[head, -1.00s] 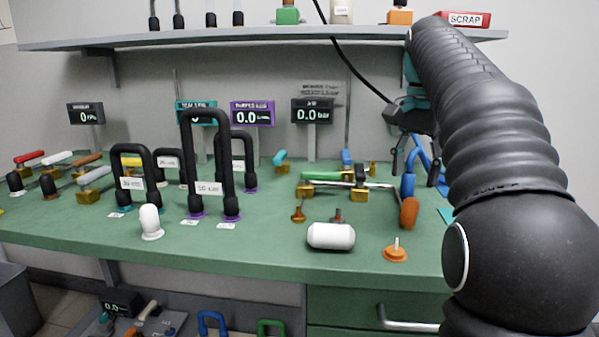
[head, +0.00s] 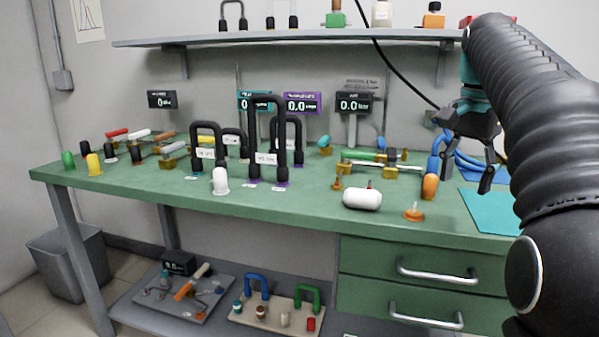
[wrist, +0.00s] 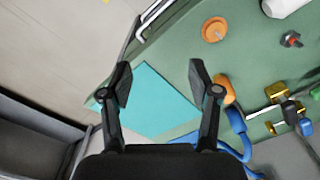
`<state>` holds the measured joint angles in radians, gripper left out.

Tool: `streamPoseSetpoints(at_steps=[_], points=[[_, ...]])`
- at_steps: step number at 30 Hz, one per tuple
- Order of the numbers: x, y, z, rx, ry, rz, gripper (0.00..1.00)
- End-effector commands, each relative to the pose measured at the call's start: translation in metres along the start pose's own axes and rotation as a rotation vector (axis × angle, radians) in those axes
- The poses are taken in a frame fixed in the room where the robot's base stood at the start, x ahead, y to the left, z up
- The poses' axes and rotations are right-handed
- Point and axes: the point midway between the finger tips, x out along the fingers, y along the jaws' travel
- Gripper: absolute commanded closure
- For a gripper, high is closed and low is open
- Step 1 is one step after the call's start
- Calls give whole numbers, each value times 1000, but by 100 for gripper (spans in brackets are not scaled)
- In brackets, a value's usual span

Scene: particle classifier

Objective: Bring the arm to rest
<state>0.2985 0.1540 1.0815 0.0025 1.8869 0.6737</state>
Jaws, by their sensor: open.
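My gripper (head: 488,178) is at the right of the head view, above the right end of the green workbench (head: 290,212). Its black fingers are apart with nothing between them. In the wrist view my gripper (wrist: 160,82) is open over a teal mat (wrist: 155,103) on the bench. The mat also shows in the head view (head: 490,212), below and right of the fingers. My black ribbed arm comes in from the right edge and hides part of the bench and wall.
An orange knob (head: 430,186) and blue tubing (head: 465,158) are close to my gripper. A white cylinder (head: 362,198) and an orange disc (head: 413,214) lie nearby. Black-handled arches (head: 266,140) stand mid-bench. A shelf (head: 290,38) runs above; drawers (head: 420,275) are below.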

Motion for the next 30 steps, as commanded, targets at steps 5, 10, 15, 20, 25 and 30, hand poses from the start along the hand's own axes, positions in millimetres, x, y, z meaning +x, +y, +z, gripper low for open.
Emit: streamPoseSetpoints(at_steps=[5,10,15,20,25,30], points=[[5,3,12,-48,20,-16,38],[12,4,30,-118,46,-35,38],[26,8,53,-213,82,-62,38],[51,18,89,-349,139,-99,38],[90,35,130,-517,214,-142,38],[138,56,169,-682,292,-179,38]])
